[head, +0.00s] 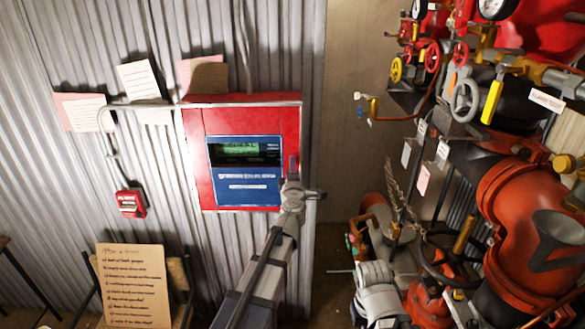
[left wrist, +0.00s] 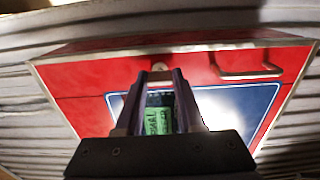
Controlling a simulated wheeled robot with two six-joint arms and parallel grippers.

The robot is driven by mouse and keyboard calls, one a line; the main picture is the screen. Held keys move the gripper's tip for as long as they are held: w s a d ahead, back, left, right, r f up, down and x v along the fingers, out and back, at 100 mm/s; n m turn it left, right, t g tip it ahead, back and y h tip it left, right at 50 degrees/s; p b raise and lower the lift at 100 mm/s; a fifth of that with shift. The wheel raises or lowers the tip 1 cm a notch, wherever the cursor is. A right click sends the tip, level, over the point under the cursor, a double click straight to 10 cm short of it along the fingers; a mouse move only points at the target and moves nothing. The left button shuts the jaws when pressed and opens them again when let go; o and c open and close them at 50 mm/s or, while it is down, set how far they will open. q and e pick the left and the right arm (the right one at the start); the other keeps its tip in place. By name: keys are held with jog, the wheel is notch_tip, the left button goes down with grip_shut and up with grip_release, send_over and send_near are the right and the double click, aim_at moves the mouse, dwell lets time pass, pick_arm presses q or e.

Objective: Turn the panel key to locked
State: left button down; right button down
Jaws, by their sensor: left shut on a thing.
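The red fire panel (head: 194,165) hangs on the corrugated wall, with a blue face and a green display (head: 238,149). My left gripper (head: 292,170) is at the panel's right border in the head view. In the left wrist view, my left gripper (left wrist: 161,78) points at the red door frame and is shut on a small pale metal piece (left wrist: 160,67), apparently the panel key. The fingers hide most of it, so its turned position cannot be told. A metal handle (left wrist: 247,74) is on the red frame beside it.
A red call point (head: 131,203) and paper notes (head: 138,80) are on the wall left of the panel. A written board (head: 134,287) stands at lower left. Red pipes, valves and a handwheel (head: 466,100) crowd the right side. Bare wall (head: 345,130) lies between.

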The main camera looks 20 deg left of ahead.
pick_arm(q)
jog(key=c, duration=0.5)
grip_release()
jog(key=v, duration=0.7)
jog(key=shift+s+d, duration=0.15)
jog(key=shift+s, duration=0.25)
